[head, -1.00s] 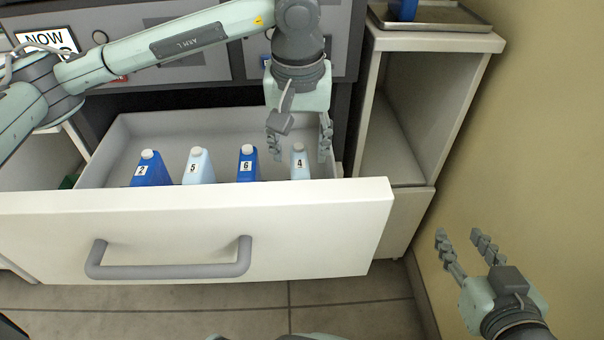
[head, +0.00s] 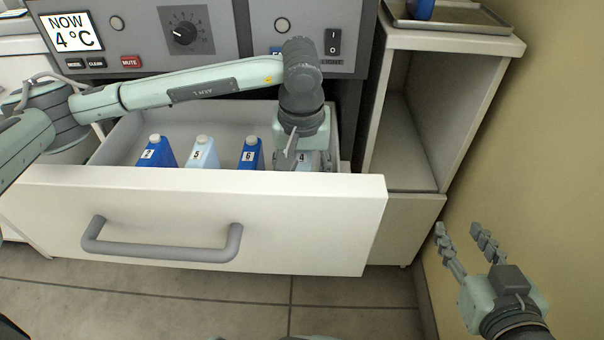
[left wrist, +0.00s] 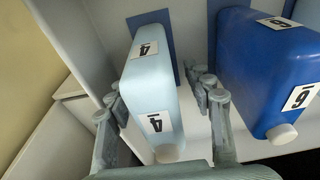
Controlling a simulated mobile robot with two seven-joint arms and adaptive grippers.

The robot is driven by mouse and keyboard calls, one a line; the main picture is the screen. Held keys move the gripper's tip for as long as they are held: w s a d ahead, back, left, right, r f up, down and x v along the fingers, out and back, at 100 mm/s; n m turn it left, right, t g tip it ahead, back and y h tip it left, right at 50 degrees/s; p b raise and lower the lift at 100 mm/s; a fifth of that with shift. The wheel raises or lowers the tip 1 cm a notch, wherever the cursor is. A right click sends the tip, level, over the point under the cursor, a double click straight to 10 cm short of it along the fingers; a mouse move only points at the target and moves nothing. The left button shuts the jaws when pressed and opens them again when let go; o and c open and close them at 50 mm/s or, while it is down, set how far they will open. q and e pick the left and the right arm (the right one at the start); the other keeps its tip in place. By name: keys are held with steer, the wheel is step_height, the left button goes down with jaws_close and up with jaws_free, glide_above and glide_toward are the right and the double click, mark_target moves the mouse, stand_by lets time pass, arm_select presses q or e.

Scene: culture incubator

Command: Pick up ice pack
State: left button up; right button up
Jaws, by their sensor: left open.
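The ice packs are capped bottle shapes standing in the open drawer. A light blue pack labelled 4 (head: 304,163) is at the drawer's right end, mostly hidden in the head view by my left gripper (head: 302,165). In the left wrist view, pack 4 (left wrist: 152,95) lies between the spread fingers of my left gripper (left wrist: 165,115), which is open around it. Light blue pack 5 (head: 203,153) and dark blue pack 2 (head: 158,152) are farther left. My right gripper (head: 459,240) is open and empty at the lower right.
The white drawer (head: 310,225) is pulled out, its grey handle (head: 160,243) in front. Above is a grey control panel with a display (head: 70,32) reading NOW 4°C. An open shelf unit (head: 440,60) stands at the right, with a tray (head: 450,18) on top.

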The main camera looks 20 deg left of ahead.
arm_select(q)
jaws_close()
steer(key=shift+r, duration=0.1)
stand_by(0.3)
